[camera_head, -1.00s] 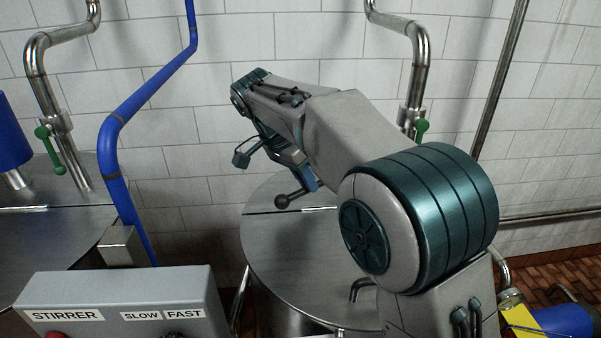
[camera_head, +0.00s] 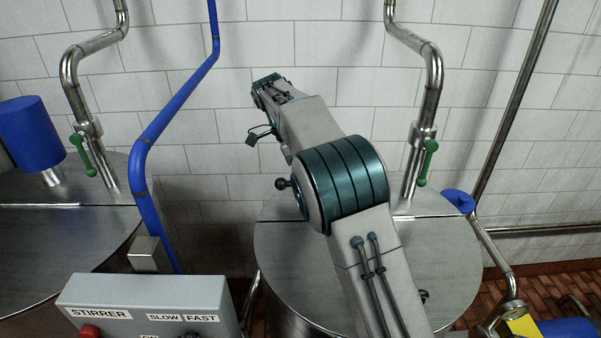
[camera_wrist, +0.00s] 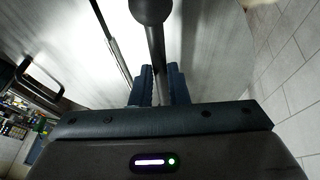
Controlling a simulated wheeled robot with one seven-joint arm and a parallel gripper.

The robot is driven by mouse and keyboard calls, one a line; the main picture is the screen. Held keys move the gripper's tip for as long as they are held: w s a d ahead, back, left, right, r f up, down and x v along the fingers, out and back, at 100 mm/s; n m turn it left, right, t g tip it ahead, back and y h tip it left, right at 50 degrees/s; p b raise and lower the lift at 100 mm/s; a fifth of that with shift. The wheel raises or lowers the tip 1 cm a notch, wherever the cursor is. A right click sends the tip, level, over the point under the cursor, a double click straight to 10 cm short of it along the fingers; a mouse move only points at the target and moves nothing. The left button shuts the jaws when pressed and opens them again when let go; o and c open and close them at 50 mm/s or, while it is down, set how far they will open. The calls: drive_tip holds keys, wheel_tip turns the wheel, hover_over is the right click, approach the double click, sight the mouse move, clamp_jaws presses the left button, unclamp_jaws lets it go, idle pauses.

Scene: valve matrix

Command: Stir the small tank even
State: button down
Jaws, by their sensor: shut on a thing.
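My gripper (camera_wrist: 160,78) is shut on a dark rod (camera_wrist: 156,48) with a round dark ball (camera_wrist: 152,8) at its end. The ball also shows in the head view (camera_head: 282,184), left of my arm; the fingers are hidden there. The rod is over a metal lid (camera_wrist: 215,60) in the wrist view. In the head view, the round steel tank in the middle has its lid (camera_head: 285,245) down, partly covered by my arm. A grey stirrer box (camera_head: 150,300), labelled STIRRER, SLOW and FAST, stands front left, with a red button (camera_head: 90,331) partly cut off.
Another steel tank (camera_head: 60,245) with a blue cylinder (camera_head: 30,133) on top stands at left. A blue pipe (camera_head: 150,150) rises between the tanks. Steel pipes with green handles (camera_head: 427,163) stand behind. A tiled wall closes the back.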

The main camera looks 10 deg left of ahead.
drive_tip(key=shift+r, duration=0.1)
drive_tip(key=c, duration=1.4)
unclamp_jaws()
drive_tip(key=shift+w, duration=0.15)
drive_tip(key=s+v, duration=0.1)
drive_tip(key=v, duration=0.6)
drive_tip(key=shift+w, duration=0.5)
drive_tip(key=shift+a+r, duration=0.1)
drive_tip(key=shift+r, duration=0.05)
